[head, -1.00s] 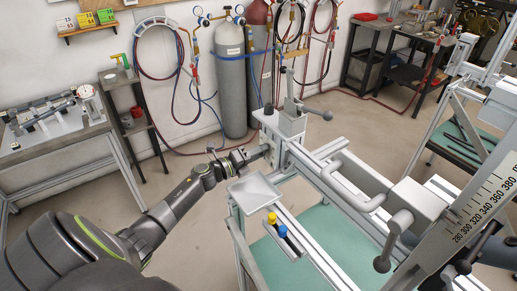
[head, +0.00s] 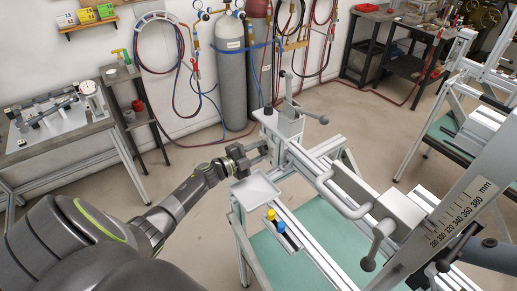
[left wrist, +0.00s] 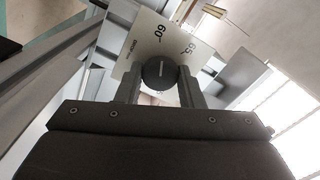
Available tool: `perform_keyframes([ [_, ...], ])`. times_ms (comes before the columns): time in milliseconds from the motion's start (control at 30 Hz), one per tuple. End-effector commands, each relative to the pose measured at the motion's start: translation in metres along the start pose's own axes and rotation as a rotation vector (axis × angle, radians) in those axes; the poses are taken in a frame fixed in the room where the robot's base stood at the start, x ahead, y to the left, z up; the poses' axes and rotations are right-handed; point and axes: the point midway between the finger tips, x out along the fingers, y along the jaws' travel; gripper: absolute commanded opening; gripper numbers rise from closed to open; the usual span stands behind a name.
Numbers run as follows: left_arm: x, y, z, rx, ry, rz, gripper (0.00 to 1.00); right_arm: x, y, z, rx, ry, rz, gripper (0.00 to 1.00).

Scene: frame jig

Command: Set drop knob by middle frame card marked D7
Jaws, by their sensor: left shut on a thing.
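My left gripper (head: 262,150) reaches the side of the jig's far end block (head: 284,122) in the head view. In the left wrist view my left gripper (left wrist: 160,82) is shut on the drop knob (left wrist: 160,74), a round dark knob with a pale line on its face. Behind the knob is a pale dial plate (left wrist: 150,40) with the marks 60 and 65 and small text. The knob is hidden in the head view by the gripper. No card marked D7 can be made out. My right gripper does not show.
A rail with a handle (head: 342,200) and a millimetre scale (head: 462,215) stand to the right. A side table (head: 60,150) is at left.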

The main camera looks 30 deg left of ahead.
Motion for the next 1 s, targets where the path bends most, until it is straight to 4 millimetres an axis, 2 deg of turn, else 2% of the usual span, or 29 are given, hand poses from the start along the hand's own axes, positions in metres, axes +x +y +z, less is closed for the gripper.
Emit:
perform_keyframes([
  [333, -0.0003, 0.0, 0.0006, -0.105, -0.002, 0.001, 0.11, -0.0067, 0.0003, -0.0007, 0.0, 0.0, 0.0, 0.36],
  [800, -0.0004, 0.0007, 0.0007, -0.117, -0.002, 0.001, 0.11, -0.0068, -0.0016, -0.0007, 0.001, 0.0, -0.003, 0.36],
  [833, -0.0004, 0.0007, 0.0007, -0.117, -0.002, 0.001, 0.38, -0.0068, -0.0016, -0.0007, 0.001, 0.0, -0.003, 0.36],
  [933, -0.0004, 0.0007, 0.0006, -0.116, -0.002, 0.001, 0.51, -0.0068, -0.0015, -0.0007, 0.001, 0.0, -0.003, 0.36],
  [1000, -0.0003, 0.0006, 0.0005, -0.115, -0.001, 0.001, 0.53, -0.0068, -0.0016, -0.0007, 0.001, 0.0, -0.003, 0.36],
])
